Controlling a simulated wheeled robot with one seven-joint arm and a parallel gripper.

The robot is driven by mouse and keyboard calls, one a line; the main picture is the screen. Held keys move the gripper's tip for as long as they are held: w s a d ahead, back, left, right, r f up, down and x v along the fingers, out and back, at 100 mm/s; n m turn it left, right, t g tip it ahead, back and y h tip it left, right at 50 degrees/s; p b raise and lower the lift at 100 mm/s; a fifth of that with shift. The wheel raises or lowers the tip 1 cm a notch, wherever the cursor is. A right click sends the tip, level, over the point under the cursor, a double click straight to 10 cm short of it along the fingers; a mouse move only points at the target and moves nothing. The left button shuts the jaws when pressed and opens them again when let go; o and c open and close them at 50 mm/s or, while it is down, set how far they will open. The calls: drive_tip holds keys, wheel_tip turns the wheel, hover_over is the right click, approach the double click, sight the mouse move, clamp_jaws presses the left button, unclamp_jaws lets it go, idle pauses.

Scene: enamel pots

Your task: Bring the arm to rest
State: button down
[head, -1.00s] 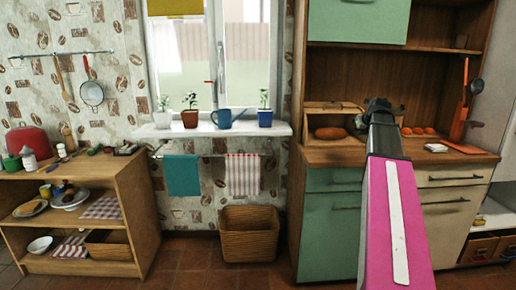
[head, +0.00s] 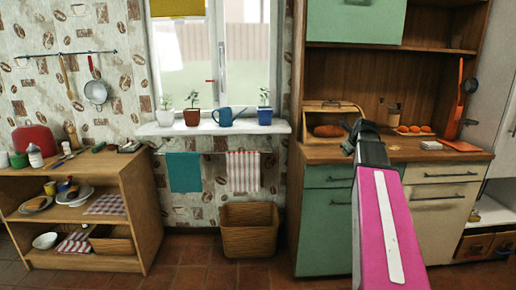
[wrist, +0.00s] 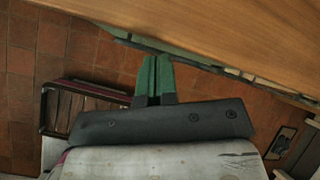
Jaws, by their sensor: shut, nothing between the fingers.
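My gripper (head: 362,127) is in front of the wooden counter of the green and cream cabinet in the head view, at the end of my pink arm. In the wrist view its two green fingers (wrist: 154,78) are together with nothing between them. They point toward the edge of a wooden top (wrist: 240,35), with tiled floor below.
A bread box (head: 328,130) with a loaf, a brown cup (head: 393,113), several orange-brown round things (head: 414,130) and a white block (head: 431,145) stand on the counter. The window sill (head: 213,129) holds potted plants and a blue watering can (head: 228,116). A wicker basket (head: 249,230) stands on the floor.

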drive_tip(key=s+a+f+n+g, duration=0.2)
drive_tip(key=s+a+f+n, duration=0.5)
drive_tip(key=f, duration=0.4)
drive_tip(key=s+a+f+n+g, duration=0.3)
drive_tip(key=s+a+f+n, duration=0.4)
drive_tip(key=s+f+n, duration=0.2)
drive_tip(key=s+a+f+n+g+h, duration=0.1)
drive_tip(key=s+a+f+n+g, duration=0.1)
drive_tip(key=s+a+f+n, duration=0.5)
wheel_tip(320, 180, down, 7)
drive_tip(key=s+n, duration=0.2)
drive_tip(key=n, duration=0.4)
drive_tip(key=shift+r+g, duration=0.2)
drive_tip(key=shift+g, duration=0.1)
